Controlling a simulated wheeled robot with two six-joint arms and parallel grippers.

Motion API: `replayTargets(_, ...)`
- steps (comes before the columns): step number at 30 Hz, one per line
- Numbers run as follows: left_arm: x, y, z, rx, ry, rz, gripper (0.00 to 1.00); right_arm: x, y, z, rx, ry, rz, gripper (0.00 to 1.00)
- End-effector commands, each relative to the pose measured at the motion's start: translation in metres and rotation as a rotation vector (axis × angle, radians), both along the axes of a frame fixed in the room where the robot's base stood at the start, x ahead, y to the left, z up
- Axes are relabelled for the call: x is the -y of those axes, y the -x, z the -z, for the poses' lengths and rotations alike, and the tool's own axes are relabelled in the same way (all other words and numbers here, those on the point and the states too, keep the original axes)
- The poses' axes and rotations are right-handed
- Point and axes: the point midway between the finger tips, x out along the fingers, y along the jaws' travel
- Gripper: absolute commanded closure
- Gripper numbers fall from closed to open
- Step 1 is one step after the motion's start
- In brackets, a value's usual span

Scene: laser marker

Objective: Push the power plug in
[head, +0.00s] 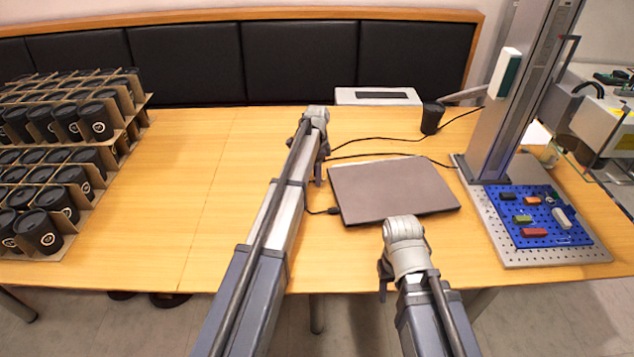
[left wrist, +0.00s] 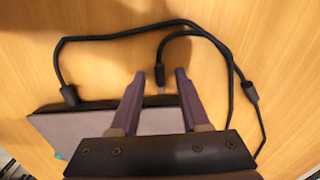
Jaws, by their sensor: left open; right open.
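A closed grey laptop (head: 392,190) lies on the table; its edge also shows in the left wrist view (left wrist: 85,122). A black plug (left wrist: 160,76) on a cable lies beside that edge, its pale tip pointing at the laptop. Whether the tip touches or enters the laptop I cannot tell. My left gripper (left wrist: 160,74) is open, its fingers on either side of the plug with gaps. In the head view my left gripper (head: 318,180) points down by the laptop's left side and the plug is hidden there. My right gripper (head: 383,290) is open and empty near the front edge.
A second black connector (head: 333,211) sits at the laptop's near left corner. Cables run behind the laptop. A black cup (head: 432,118) and white box (head: 345,97) stand at the back. The marker's metal base (head: 555,257) is right; stacked cups in racks (head: 75,125) are left.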

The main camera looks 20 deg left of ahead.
Motion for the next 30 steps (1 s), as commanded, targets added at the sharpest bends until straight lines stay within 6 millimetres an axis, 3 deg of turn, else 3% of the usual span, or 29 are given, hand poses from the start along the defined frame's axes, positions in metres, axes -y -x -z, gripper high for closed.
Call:
replayTargets(9, 0.0000, 0.0000, 0.0026, 0.000, 0.000, 0.000, 0.54, 0.0000, -0.0001, 0.0026, 0.000, 0.000, 0.000, 0.50)
replayTargets(21, 0.0000, 0.0000, 0.0027, 0.000, 0.000, 0.000, 0.99, -0.0001, 0.0000, 0.0027, 0.000, 0.000, 0.000, 0.50)
replayTargets(30, 0.0000, 0.0001, 0.0027, 0.000, 0.000, 0.000, 1.00, -0.0001, 0.0000, 0.0027, 0.000, 0.000, 0.000, 0.50)
